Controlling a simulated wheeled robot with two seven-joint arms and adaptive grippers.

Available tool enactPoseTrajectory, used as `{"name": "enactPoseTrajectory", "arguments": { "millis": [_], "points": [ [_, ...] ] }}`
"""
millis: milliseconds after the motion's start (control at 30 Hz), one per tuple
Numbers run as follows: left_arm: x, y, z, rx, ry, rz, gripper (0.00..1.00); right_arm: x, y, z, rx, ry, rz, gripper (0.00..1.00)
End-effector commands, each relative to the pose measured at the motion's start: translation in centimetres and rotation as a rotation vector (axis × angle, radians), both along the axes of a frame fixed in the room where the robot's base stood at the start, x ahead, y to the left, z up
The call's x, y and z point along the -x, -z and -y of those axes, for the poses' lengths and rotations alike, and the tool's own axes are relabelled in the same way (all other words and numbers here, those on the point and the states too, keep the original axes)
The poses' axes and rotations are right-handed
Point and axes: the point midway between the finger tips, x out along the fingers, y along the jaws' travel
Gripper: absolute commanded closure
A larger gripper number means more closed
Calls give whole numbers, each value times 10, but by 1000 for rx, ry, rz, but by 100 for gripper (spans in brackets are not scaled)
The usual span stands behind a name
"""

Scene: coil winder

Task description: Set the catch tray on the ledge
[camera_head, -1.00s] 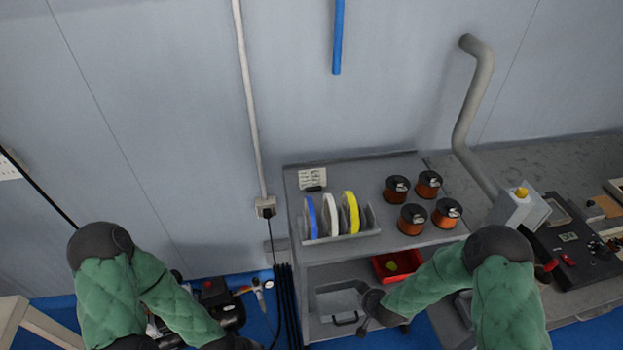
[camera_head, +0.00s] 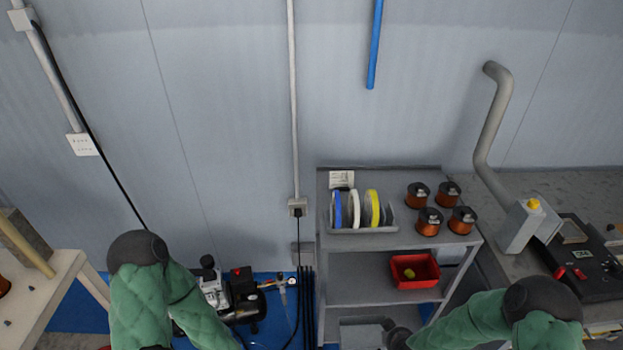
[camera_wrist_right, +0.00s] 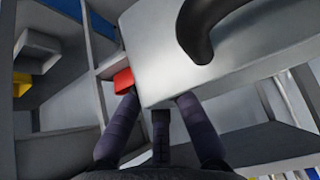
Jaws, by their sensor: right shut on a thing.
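The catch tray, a grey metal box with a black handle, fills the top middle of the right wrist view (camera_wrist_right: 165,60). My right gripper (camera_wrist_right: 158,105) is shut on its near edge, with its dark fingers against the metal. In the head view, the grey tray (camera_head: 362,332) shows partly at the bottom edge, low by the trolley; my right forearm and the frame edge hide the rest. My left arm is at the lower left, and its gripper is out of the picture. I cannot tell which surface is the ledge.
A grey trolley (camera_head: 455,238) carries wire spools (camera_head: 428,222) and a rack of coloured reels (camera_head: 372,208). A red bin (camera_head: 427,272) sits on its middle shelf. The winder bench (camera_head: 510,268) stands at right, a pale table (camera_head: 45,290) at left. Cables hang left of the trolley.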

Motion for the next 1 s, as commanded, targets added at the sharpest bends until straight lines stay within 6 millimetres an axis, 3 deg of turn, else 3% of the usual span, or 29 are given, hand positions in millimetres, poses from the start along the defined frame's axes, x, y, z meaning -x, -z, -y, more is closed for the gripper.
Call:
{"name": "enactPoseTrajectory", "arguments": {
  "millis": [367,800,1000],
  "points": [
    [-1,0,0,0,-1,2,60,-21,-46,-6,28,13,5,100],
    [-1,0,0,0,-1,2,60,-34,-136,-44,6,30,7,100],
    [-1,0,0,0,-1,2,60,-32,-151,-53,-7,33,5,100]
  ]
}}
